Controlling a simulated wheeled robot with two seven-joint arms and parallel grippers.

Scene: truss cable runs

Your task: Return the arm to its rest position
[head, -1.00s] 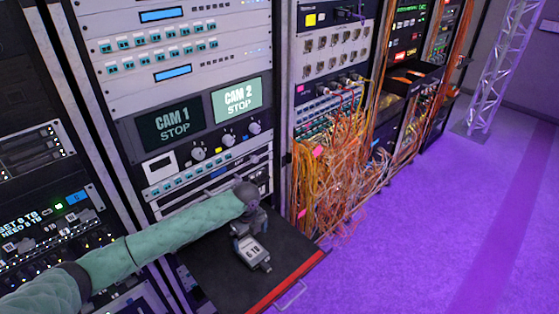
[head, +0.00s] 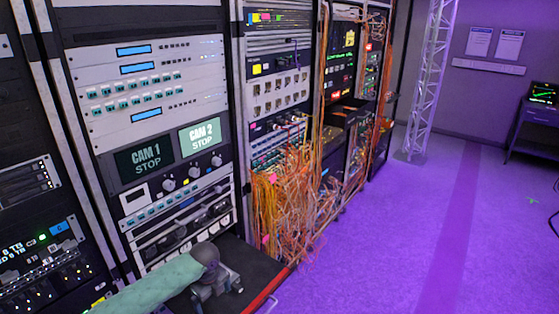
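My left arm, in a green quilted sleeve, comes in along the bottom left of the head view. Its grey gripper (head: 228,286) hangs over the black pull-out shelf (head: 262,264) with a red front edge, at the foot of the rack. The gripper is small and dark here, so I cannot tell whether its fingers are open or shut. I see nothing held in it. I cannot tell whether it touches the shelf. My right gripper is out of view.
The equipment rack (head: 150,95) with CAM 1 and CAM 2 STOP screens stands close behind the arm. A tangle of orange cables (head: 285,205) spills to the floor right of the shelf. A truss tower (head: 428,85) stands farther back.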

